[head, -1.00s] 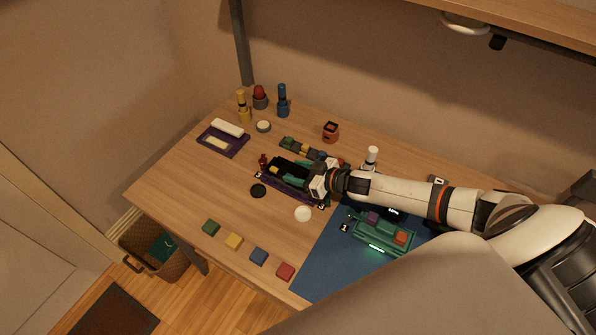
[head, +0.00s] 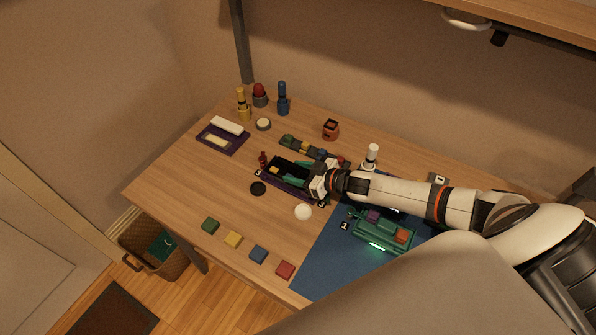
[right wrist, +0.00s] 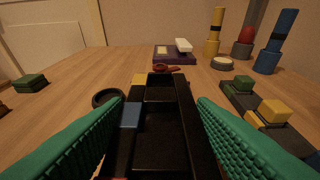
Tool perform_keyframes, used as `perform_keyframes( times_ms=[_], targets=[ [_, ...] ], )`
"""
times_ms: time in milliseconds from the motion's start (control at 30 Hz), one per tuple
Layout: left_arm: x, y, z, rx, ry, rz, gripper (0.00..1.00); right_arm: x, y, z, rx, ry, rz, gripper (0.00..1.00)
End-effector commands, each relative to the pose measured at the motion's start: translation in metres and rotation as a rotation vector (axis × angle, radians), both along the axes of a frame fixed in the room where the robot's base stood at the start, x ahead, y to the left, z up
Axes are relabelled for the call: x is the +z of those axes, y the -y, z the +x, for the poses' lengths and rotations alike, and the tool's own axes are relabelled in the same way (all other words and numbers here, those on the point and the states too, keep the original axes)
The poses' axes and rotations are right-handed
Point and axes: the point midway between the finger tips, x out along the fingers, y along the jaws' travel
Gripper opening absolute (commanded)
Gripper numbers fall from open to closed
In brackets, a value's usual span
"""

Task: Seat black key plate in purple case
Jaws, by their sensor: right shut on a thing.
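The purple case (head: 287,184) lies on the wooden table, left of my right gripper. The black key plate (head: 285,168) is at the case, between the green fingers of my right gripper (head: 304,173). In the right wrist view the plate (right wrist: 165,130) is a black frame with open compartments, stretching away between the two fingers (right wrist: 160,125). A blue block and a yellow block show along its left side. The gripper hides part of the case, and I cannot tell whether the plate is fully down in it. My left gripper is not in view.
A dark strip with coloured blocks (head: 304,147) lies behind the case. A green device (head: 383,234) sits on the blue mat (head: 325,262) to the right. Coloured tiles line the front edge.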

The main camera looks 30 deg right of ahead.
Motion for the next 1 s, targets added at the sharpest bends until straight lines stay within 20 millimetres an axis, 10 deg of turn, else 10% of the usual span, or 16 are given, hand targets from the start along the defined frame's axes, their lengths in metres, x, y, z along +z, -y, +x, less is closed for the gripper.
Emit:
perform_keyframes(
  times_ms=[433, 467, 600, 1000],
  targets=[
    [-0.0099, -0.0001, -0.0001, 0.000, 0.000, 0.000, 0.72, -0.0118, -0.0003, 0.0004, 0.000, 0.001, 0.001, 0.25],
    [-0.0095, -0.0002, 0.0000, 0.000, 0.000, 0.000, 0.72, -0.0115, -0.0003, 0.0004, 0.000, 0.001, 0.001, 0.52],
    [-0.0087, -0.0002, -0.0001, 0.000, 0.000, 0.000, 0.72, -0.0107, -0.0002, 0.0003, 0.000, 0.001, 0.001, 0.75],
    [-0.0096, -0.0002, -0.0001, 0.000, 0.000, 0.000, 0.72, -0.0101, 0.0044, -0.0072, 0.000, -0.003, -0.002, 0.76]
  ],
)
